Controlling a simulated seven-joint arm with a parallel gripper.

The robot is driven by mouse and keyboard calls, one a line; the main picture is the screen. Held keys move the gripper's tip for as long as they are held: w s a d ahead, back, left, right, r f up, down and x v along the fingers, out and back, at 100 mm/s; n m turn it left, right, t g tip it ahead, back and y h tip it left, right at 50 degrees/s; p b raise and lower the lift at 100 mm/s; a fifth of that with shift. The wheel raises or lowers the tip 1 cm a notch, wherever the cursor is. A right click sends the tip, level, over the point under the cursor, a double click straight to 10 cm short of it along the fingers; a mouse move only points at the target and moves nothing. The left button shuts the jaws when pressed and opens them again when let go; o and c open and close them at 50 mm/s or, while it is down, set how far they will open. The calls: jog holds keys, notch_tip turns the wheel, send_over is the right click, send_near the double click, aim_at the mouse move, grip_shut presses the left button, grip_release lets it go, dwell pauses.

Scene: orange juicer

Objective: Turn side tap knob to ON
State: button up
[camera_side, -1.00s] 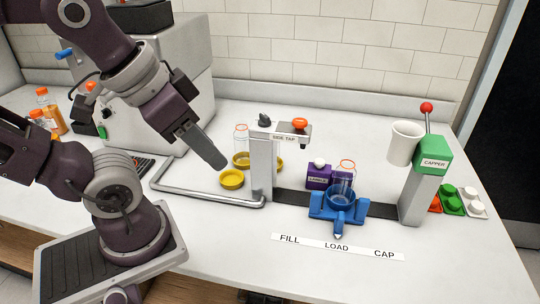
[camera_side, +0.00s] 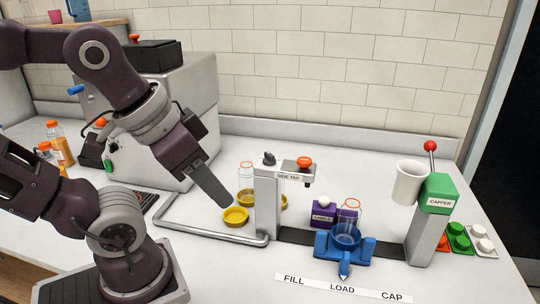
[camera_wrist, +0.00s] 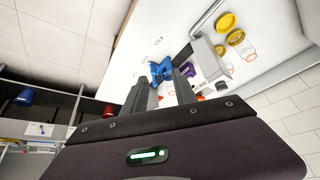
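The side tap (camera_side: 267,205) is a grey post with a short arm labelled SIDE TAP. A dark grey knob (camera_side: 268,158) sits on top of the post, and an orange knob (camera_side: 305,161) sits on the arm's right end. I cannot read an ON mark. My gripper (camera_side: 222,202) hangs tilted to the left of the post, apart from it and from both knobs. The wrist view shows its two fingers (camera_wrist: 162,88) spread with nothing between them. The knobs are hard to tell in the wrist view.
Yellow caps (camera_side: 236,216) and a clear bottle (camera_side: 246,173) stand left of the post, close to my gripper. A grey rail (camera_side: 215,234) runs in front. To the right are a purple LABELS box (camera_side: 322,213), a blue holder (camera_side: 345,248) with a bottle, and a green CAPPER (camera_side: 438,194).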

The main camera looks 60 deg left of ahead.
jog(key=w+a+r+n+g, duration=0.2)
jog(key=w+a+r+n, duration=0.1)
jog(key=w+n, duration=0.3)
jog(key=n+g, duration=0.4)
jog(key=n, duration=0.7)
send_over(270, 154)
notch_tip(270, 154, down, 4)
jog(key=shift+a+r, duration=0.15)
jog(key=shift+r, duration=0.1)
jog(key=shift+n, duration=0.3)
notch_tip(270, 154, down, 7)
jog(key=shift+r, duration=0.2)
jog(key=shift+f, duration=0.25)
grip_shut()
